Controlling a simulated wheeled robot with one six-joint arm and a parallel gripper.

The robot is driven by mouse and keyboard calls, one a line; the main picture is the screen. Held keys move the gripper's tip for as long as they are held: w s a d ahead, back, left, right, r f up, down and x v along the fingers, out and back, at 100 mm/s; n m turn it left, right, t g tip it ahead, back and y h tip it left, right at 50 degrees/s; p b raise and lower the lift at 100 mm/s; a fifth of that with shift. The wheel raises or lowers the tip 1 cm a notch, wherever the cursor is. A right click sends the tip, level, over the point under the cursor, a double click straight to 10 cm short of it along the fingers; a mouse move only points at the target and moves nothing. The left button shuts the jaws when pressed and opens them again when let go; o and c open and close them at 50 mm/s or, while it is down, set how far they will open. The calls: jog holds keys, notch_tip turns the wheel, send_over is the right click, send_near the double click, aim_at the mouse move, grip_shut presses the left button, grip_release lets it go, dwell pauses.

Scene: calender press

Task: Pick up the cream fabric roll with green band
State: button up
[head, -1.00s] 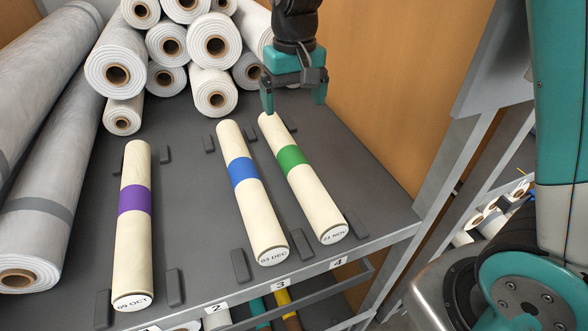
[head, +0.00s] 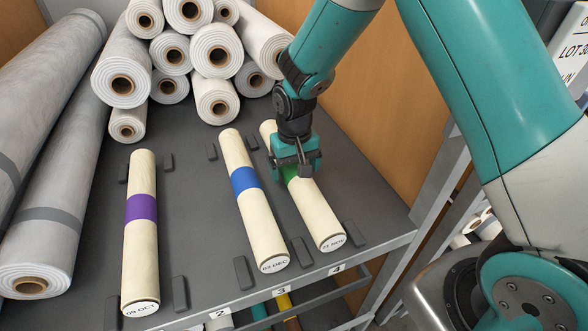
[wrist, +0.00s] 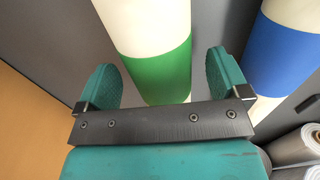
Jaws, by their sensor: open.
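The cream fabric roll with green band (head: 318,214) lies on the dark shelf by slot 4, its end label facing the front edge. My gripper (head: 296,172) is over its green band and hides part of it. In the wrist view, the green band (wrist: 158,75) lies between the two open teal fingers of my gripper (wrist: 160,85). The fingers stand on either side of the roll with nothing gripped.
A blue-banded roll (head: 256,212) lies close on the left, and a purple-banded roll (head: 141,250) farther left. Small dark stops (head: 302,252) stand between slots. White rolls (head: 215,55) are stacked behind. A wooden panel (head: 375,100) is on the right.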

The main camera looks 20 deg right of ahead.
jog(key=shift+f, duration=1.2)
jog(key=c, duration=1.3)
jog(key=shift+r, duration=0.1)
